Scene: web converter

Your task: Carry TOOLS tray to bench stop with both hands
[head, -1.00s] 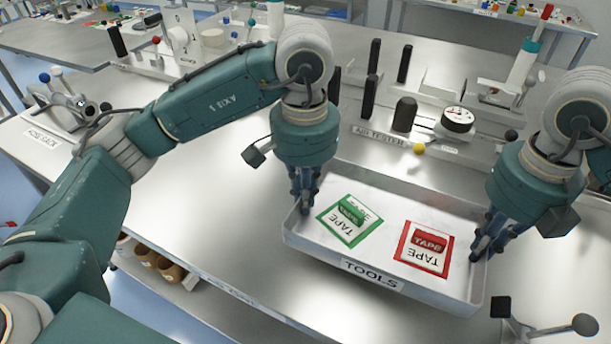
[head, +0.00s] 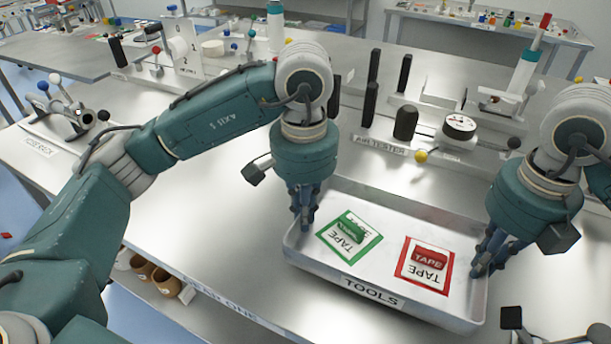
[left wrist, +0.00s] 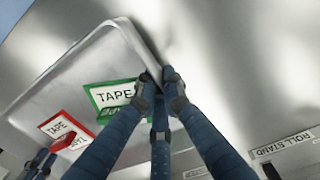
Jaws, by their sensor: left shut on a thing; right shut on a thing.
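The white TOOLS tray (head: 372,291) is low over the metal bench at the right of the head view; I cannot tell whether it touches the bench. A green TAPE square (head: 349,237) and a red TAPE square (head: 424,266) lie inside it, each with a same-coloured piece on top. My left gripper (head: 303,225) is shut on the tray's left wall. It also shows in the left wrist view (left wrist: 163,85), fingers closed around the rim (left wrist: 147,45). My right gripper (head: 478,270) is shut on the tray's right wall.
Behind the tray stand black posts (head: 405,122), a dial gauge (head: 459,127) and a yellow ball (head: 421,157) near the air tester label. A hose rack (head: 75,118) is at the far left. The bench left of the tray (head: 225,215) is clear.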

